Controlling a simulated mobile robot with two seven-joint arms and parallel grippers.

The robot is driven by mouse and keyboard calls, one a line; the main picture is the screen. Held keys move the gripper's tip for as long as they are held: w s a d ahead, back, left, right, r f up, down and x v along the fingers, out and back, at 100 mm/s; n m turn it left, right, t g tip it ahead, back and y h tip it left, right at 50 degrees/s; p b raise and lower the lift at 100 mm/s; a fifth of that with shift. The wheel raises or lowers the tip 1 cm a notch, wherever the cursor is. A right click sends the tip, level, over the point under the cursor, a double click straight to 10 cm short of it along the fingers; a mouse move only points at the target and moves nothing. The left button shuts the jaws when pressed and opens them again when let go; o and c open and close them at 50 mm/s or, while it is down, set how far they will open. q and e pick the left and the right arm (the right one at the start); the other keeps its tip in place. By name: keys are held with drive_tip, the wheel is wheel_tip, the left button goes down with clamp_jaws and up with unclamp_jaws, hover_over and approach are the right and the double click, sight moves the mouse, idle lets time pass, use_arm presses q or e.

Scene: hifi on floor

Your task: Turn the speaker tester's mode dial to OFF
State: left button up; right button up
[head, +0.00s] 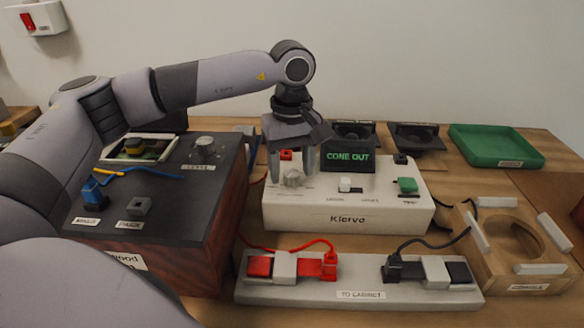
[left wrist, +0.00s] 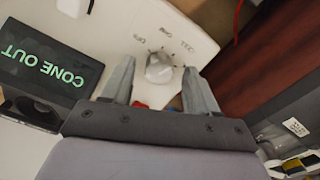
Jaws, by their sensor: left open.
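The speaker tester (head: 350,218) is a white box marked Klarvo, with a dark screen (head: 347,157) reading "CONE OUT" in green. Its grey mode dial (head: 293,179) is on the left of the top face, and it also shows in the left wrist view (left wrist: 160,68) with small labels around it. I cannot read which label the dial points to. My left gripper (head: 292,172) is open and points down over the dial. In the left wrist view its two fingers (left wrist: 160,88) stand on either side of the dial, with gaps visible. Contact is not visible. My right gripper is not in view.
A dark-topped wooden cabinet (head: 195,226) stands close to the left of the tester. A grey terminal strip (head: 350,296) with red and black plugs lies in front. A wooden cradle (head: 525,270) is at right, a green tray (head: 497,143) and dark speaker frames (head: 415,138) behind.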

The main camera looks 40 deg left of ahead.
use_arm(q)
drive_tip(key=shift+f, duration=0.2)
drive_tip(key=c, duration=1)
drive_tip(key=shift+c, duration=0.2)
drive_tip(key=shift+n, duration=0.5)
drive_tip(key=n+p, duration=0.1)
drive_tip(key=n, duration=0.2)
drive_tip(key=shift+n, duration=0.4)
drive_tip(key=n, duration=0.4)
drive_tip(key=shift+w+n+p, duration=0.1)
drive_tip(key=shift+n+p, duration=0.2)
drive_tip(key=n+p, duration=0.1)
drive_tip(key=n, duration=0.4)
drive_tip(key=shift+n, duration=2)
